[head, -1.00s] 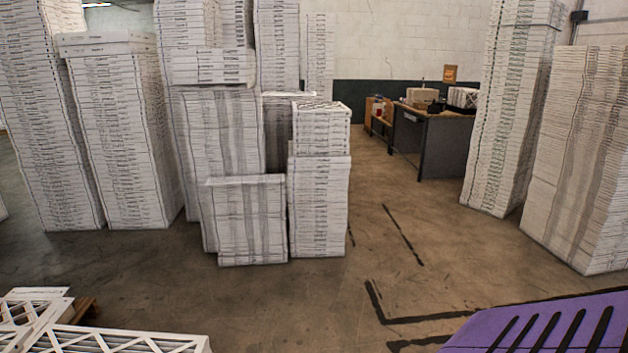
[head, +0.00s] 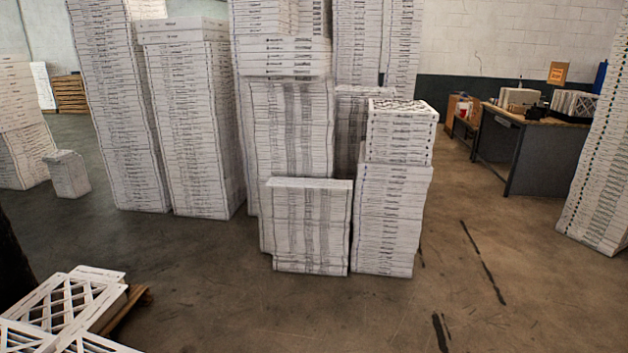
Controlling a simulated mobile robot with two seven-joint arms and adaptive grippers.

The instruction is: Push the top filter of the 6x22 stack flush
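Several tall stacks of white boxed filters stand on the concrete floor. I cannot read which one is the 6x22 stack. A short stack (head: 307,228) stands in front at the middle, with a taller stack (head: 392,215) touching or close on its right. That taller stack carries a narrower pile (head: 400,135) with a lattice-faced filter on top. Behind stand a wide stack (head: 290,125) and, to the left, two tall stacks (head: 190,120) (head: 122,110). Neither of my grippers is in view.
Loose lattice-faced filters (head: 70,300) lie on a wooden pallet (head: 125,308) at the lower left. A desk (head: 530,155) stands at the back right, and another tall stack (head: 600,170) at the right edge. The floor (head: 400,315) in front is clear.

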